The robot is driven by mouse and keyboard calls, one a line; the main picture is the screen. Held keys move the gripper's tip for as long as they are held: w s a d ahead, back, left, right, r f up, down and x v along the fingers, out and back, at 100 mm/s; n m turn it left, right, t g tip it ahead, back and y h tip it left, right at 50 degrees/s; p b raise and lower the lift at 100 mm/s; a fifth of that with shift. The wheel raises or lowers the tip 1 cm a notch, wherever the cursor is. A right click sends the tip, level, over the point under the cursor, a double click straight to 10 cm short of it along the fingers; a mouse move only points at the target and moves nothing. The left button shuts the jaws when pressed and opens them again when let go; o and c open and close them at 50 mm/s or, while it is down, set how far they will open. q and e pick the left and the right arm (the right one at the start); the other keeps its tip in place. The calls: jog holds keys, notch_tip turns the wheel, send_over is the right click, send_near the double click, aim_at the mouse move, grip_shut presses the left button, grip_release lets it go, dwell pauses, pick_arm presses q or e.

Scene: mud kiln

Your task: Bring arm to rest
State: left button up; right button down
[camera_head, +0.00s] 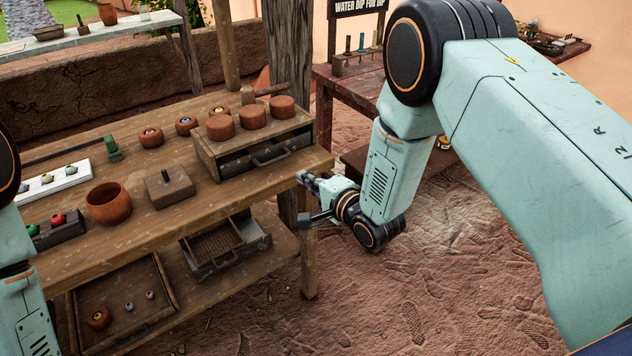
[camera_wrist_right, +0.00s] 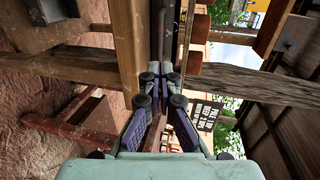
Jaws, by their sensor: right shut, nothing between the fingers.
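My right arm reaches in from the right in the head view. Its gripper (camera_head: 306,180) hangs just off the right end of the wooden workbench (camera_head: 262,182), close to the bench corner. In the right wrist view its dark fingers (camera_wrist_right: 160,78) meet at the tips and hold nothing. Part of my left arm (camera_head: 18,270) shows at the left edge of the head view; its gripper is out of frame.
The bench holds a drawer box (camera_head: 207,155) topped by brown clay discs (camera_head: 253,116), a clay bowl (camera_head: 108,204) and a square lidded block (camera_head: 168,188). A second table (camera_head: 345,88) stands behind. The dirt floor (camera_head: 440,290) is clear at lower right.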

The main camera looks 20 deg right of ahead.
jog(key=s+d+f+n+g+h, duration=0.25)
jog(key=s+f+n+g, duration=0.2)
jog(key=s+f, duration=0.4)
jog(key=s+d+f+n+g+h, duration=0.25)
jog(key=s+f+n, duration=0.3)
jog(key=s, duration=0.55)
jog(key=s+d+f+n+g, duration=0.1)
jog(key=s+g, duration=0.2)
jog(key=s, duration=0.8)
jog(key=s+d+f+n+g, duration=0.2)
jog(key=s+g, duration=0.2)
jog(key=s, duration=0.8)
jog(key=shift+s+d+g+h+b, duration=0.15)
jog(key=shift+s+g+h+b, duration=0.15)
jog(key=shift+b, duration=0.1)
